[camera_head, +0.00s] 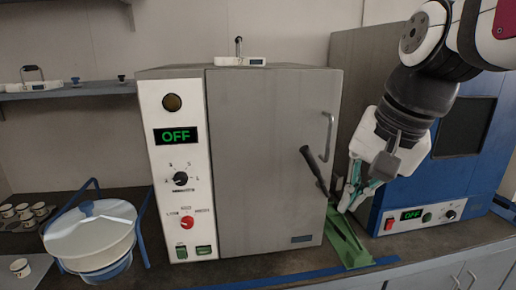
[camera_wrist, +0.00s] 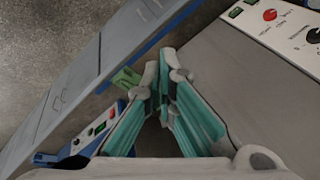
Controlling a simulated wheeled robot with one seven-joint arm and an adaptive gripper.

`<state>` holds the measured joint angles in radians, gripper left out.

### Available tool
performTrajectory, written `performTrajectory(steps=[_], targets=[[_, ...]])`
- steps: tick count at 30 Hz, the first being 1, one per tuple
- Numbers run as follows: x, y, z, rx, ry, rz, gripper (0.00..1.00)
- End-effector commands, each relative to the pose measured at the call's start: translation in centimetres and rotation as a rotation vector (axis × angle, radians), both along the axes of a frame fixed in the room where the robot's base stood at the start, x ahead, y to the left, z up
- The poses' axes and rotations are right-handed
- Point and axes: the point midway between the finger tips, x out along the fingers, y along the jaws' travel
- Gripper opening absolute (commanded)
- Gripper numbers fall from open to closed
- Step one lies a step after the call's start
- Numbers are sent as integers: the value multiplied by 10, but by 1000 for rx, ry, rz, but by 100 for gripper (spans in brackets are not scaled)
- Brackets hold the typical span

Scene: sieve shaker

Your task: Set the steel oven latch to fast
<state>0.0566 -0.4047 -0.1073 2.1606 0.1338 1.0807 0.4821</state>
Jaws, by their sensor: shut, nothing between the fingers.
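The steel oven (camera_head: 268,130) stands in the middle of the counter with its door shut. Its white control panel (camera_head: 160,220) is on the left, and its display reads OFF. A dark latch lever (camera_head: 313,165) sits at the right edge of the door, slanting with its upper end to the left. My gripper (camera_head: 348,200) is to the right of the lever's lower end. It also shows in the wrist view (camera_wrist: 164,95), with its fingers together and nothing between them. I cannot tell whether it touches the lever. The wrist view shows part of the steel oven (camera_wrist: 235,65).
A metal door handle (camera_head: 328,137) is just above the lever. A green object (camera_head: 347,245) stands below my gripper. A blue oven (camera_head: 440,170) is close on the right. A white lidded vessel (camera_head: 92,235) stands at left. The counter's front edge is narrow.

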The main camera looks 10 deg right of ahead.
Motion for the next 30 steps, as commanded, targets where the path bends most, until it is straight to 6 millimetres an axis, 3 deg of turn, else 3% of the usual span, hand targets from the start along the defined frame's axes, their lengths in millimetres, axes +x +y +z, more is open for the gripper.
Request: performTrajectory(steps=[3,9,18,24,30], targets=[[32,-15,24,92,32,-193,0],[83,-45,52,231,82,-514,0],[152,-92,72,398,153,-949,0],[178,-112,74,458,179,-1120,0],[185,-118,74,476,187,-1173,0]])
